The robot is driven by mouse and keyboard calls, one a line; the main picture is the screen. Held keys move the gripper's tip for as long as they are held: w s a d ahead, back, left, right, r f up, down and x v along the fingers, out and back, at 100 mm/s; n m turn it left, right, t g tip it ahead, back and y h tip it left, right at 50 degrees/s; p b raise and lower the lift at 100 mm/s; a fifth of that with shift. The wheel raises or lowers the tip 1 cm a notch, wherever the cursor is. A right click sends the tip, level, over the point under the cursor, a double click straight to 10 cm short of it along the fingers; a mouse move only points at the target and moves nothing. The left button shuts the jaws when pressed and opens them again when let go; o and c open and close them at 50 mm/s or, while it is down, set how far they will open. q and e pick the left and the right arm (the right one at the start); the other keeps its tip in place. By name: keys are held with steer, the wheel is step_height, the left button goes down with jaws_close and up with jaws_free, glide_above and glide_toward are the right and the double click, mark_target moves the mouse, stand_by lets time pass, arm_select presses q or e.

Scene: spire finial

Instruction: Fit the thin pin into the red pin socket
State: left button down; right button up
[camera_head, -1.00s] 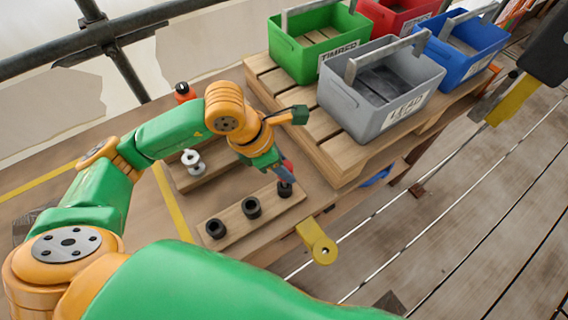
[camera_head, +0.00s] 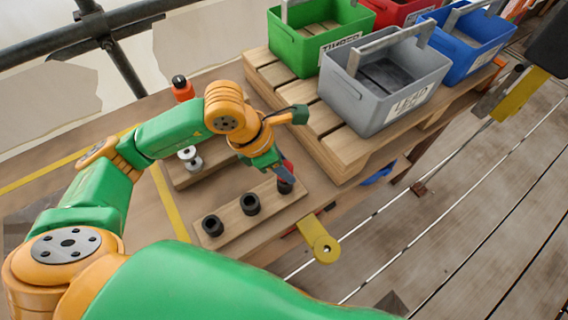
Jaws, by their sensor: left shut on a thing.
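My left gripper (camera_head: 284,174) points down over the rightmost of three black round sockets on a wooden strip (camera_head: 232,214). It is shut on a thin thing, mostly hidden by the fingers, and a little red (camera_head: 289,165) shows beside them. The gripper tip is at or just above the rightmost socket (camera_head: 286,186); I cannot tell whether the held thing is inside it. The middle socket (camera_head: 250,204) and the left socket (camera_head: 212,225) look empty. I cannot make out clearly which socket is red. My right gripper is not in view.
A silver spool-like piece (camera_head: 190,158) stands on another wooden block behind. An orange-red bottle (camera_head: 182,90) stands at the back. Grey (camera_head: 360,100), green (camera_head: 300,50), blue (camera_head: 480,55) and red bins sit on a pallet (camera_head: 325,150). A yellow bracket (camera_head: 318,240) projects at the table's front edge.

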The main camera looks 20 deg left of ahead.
arm_select(q)
steer(key=shift+f, duration=0.3)
steer(key=shift+c, duration=2)
jaws_free()
steer(key=shift+r, duration=0.1)
steer(key=v, duration=0.7)
steer(key=shift+b, duration=0.3)
